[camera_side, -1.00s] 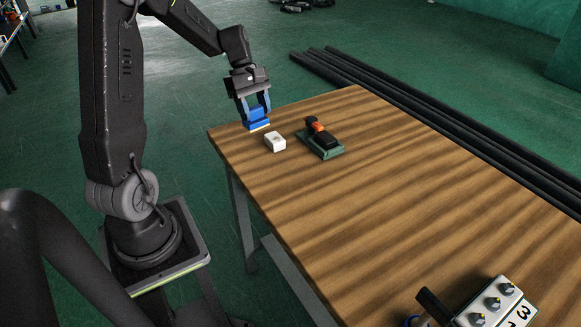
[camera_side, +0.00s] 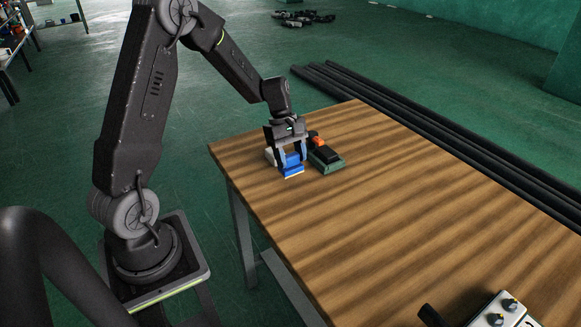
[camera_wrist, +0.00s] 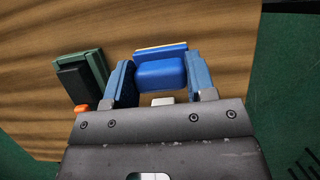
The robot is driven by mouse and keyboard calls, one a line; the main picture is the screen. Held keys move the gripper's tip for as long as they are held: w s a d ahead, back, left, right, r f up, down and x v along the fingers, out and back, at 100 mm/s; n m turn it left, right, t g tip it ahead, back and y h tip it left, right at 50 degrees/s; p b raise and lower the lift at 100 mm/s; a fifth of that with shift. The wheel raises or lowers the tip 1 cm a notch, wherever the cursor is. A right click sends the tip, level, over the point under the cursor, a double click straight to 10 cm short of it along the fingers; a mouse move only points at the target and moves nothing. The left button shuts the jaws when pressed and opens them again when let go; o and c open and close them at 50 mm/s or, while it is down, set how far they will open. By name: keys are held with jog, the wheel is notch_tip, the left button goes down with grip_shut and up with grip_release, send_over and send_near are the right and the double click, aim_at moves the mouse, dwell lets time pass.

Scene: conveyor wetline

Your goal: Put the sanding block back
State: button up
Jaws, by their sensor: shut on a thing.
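The sanding block (camera_side: 292,165), blue with a pale underside, is held between the fingers of my gripper (camera_side: 291,157). It is over the wooden table, to the front of the white block and left of the green piece. I cannot tell whether its underside touches the wood. In the wrist view the sanding block (camera_wrist: 161,72) sits between both blue fingers of my gripper (camera_wrist: 161,80), which are shut on its sides.
The white block (camera_side: 269,157) is partly hidden behind my gripper. A green base with a black and orange piece (camera_side: 328,157) lies just right. A box with knobs (camera_side: 500,312) stands at the table's near right. The middle of the wooden table (camera_side: 400,210) is clear.

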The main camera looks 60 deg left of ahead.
jog(key=shift+f, duration=1.85)
jog(key=o, duration=0.9)
jog(key=shift+f, duration=0.15)
jog(key=v, duration=1.2)
notch_tip(320, 180, up, 5)
jog(key=m+y, duration=0.1)
jog(key=m, duration=0.3)
send_over(291, 168)
jog(key=s, duration=0.2)
jog(key=s+d+r+m+t+y, duration=0.1)
jog(key=s+d+r+m+t, duration=0.1)
jog(key=s+d+m, duration=0.2)
jog(key=s+d+r+m+t+y, duration=0.1)
jog(key=s+d+r+m, duration=0.1)
jog(key=s+d+m, duration=0.2)
jog(key=s+d+r+m+t+y, duration=0.1)
jog(key=s+d+r+m+t, duration=0.1)
jog(key=s+d+m, duration=0.3)
jog(key=shift+s+d+m+t, duration=0.1)
jog(key=shift+s+m+t, duration=0.3)
jog(key=shift+s, duration=0.9)
